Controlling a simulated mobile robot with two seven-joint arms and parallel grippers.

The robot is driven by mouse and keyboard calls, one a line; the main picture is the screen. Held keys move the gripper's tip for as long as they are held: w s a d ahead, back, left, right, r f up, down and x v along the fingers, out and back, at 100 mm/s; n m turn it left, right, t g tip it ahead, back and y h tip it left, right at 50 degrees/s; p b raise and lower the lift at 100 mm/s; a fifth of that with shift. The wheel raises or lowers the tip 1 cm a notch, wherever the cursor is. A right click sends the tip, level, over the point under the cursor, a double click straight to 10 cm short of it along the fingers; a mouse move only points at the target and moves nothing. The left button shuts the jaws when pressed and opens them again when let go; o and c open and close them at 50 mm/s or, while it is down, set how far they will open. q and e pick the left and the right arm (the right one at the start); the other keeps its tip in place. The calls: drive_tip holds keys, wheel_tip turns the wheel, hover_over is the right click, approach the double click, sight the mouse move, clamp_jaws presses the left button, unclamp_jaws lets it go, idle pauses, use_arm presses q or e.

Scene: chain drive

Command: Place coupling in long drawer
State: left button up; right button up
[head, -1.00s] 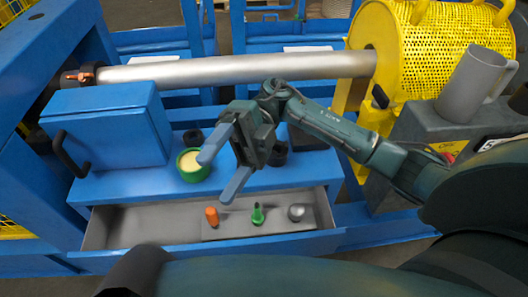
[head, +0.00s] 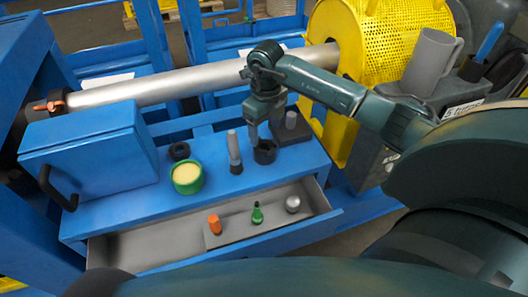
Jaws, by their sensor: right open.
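A black cup-like part (head: 264,153), which looks like the coupling, stands on the blue bench top near its right end. My right gripper (head: 262,138) points down right above it, with a fingertip at its rim; the fingers are open, and I cannot tell whether they touch it. A second, smaller black ring (head: 180,151) lies farther left on the bench top. The long drawer (head: 120,247) is pulled open below the bench, with grey inside walls and a blue front. Its left part is empty. My left gripper is not in view.
In the drawer's right part a grey tray (head: 236,236) holds an orange piece (head: 214,225), a green bottle-like piece (head: 257,214) and a silver ball (head: 293,204). A green pot (head: 187,178) and a grey-handled tool (head: 234,149) stand on the bench beside a blue box (head: 88,155).

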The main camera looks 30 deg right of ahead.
sight(265, 147)
drive_tip(key=f, duration=0.8)
drive_tip(key=shift+w+f, duration=0.2)
drive_tip(key=shift+f, duration=0.1)
drive_tip(key=shift+c, duration=0.3)
drive_tip(key=c, duration=1.2)
drive_tip(key=shift+w+d+r, duration=0.1)
clamp_jaws()
drive_tip(key=shift+r, duration=0.15)
